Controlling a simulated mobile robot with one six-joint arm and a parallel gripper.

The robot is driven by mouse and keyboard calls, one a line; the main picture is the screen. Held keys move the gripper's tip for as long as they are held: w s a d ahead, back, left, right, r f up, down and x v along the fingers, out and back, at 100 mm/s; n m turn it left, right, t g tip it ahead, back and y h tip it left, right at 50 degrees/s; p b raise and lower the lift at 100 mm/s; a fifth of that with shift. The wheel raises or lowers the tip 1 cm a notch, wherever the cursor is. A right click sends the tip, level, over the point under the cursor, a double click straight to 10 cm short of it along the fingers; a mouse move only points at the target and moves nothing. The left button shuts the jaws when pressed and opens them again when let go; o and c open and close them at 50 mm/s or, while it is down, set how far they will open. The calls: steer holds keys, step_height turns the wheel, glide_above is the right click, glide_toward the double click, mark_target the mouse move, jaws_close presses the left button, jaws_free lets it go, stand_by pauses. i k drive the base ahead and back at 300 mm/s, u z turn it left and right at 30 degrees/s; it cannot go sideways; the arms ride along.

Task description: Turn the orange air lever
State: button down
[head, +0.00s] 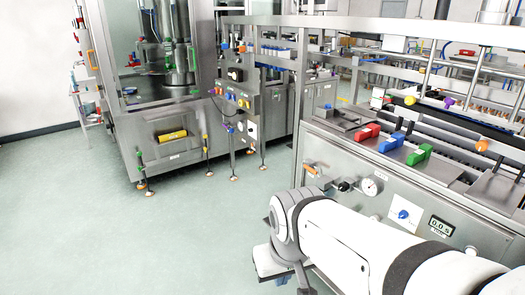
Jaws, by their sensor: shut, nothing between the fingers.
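The orange air lever (308,169) is a small orange handle at the upper left end of the grey front panel of the right-hand machine. It lies at a slant. A dark knob (343,185) and a round white gauge (371,187) sit to its right. My white arm (350,240) reaches in from the lower right, in front of the panel. Its bent end is below and left of the lever, apart from it in the picture. I cannot make out my gripper's fingers; the end of the arm runs down to the bottom edge.
The panel also has a blue knob (403,214) and a digital display (441,226). Red (367,132), blue (391,142) and green (419,155) blocks sit on top. A second machine (170,130) stands at the back left. The floor (120,230) at left is clear.

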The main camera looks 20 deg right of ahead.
mark_target(307, 166)
steer(key=z, duration=0.3)
steer(key=i, duration=1.25)
steer(key=z, duration=0.5)
steer(key=k, duration=0.75)
steer(key=z, duration=0.15)
steer(key=i, duration=1.25)
steer(key=u, duration=0.05)
